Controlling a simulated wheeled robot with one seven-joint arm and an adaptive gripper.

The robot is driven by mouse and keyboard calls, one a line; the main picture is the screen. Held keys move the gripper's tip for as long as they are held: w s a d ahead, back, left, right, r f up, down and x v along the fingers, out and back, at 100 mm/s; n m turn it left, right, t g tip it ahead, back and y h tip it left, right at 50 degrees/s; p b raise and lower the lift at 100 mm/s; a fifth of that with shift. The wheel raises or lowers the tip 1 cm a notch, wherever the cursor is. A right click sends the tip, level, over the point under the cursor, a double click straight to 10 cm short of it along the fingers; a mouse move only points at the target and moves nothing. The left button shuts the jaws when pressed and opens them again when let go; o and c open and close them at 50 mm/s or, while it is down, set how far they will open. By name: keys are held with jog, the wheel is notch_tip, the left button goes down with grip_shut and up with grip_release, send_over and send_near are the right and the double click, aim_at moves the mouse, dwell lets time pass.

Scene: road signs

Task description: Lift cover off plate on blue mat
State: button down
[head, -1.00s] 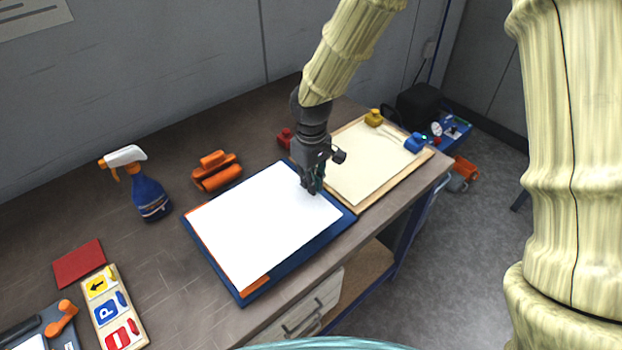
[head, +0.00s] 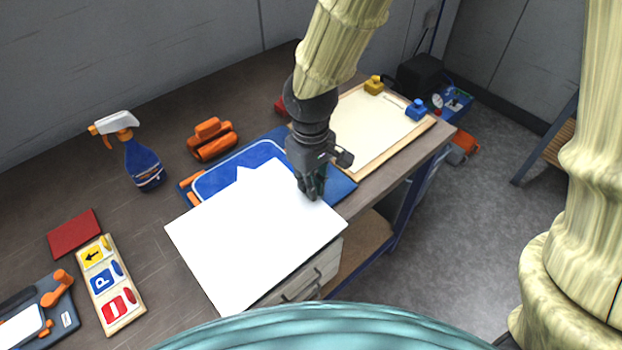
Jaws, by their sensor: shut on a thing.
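The cover is a white sheet (head: 255,235). My gripper (head: 312,192) is shut on its right part, near the far right edge. The sheet hangs over the front edge of the bench. Behind it, part of a blue plate (head: 225,178) with a white outline and a white arrow-like tip shows on the blue mat (head: 340,187). The rest of the plate is hidden under or behind the sheet. The fingertips are small and partly hidden by the gripper body.
An orange roller-like tool (head: 211,140) and a spray bottle (head: 143,163) stand behind and left. A cream board (head: 365,130) with yellow and blue blocks lies right. A sign strip (head: 103,285) and red square (head: 75,233) lie at left. A drawer (head: 300,280) is below the bench edge.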

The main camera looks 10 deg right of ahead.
jog(key=shift+r+p, duration=1.55)
jog(key=shift+s+f, duration=0.1)
dwell(0.4)
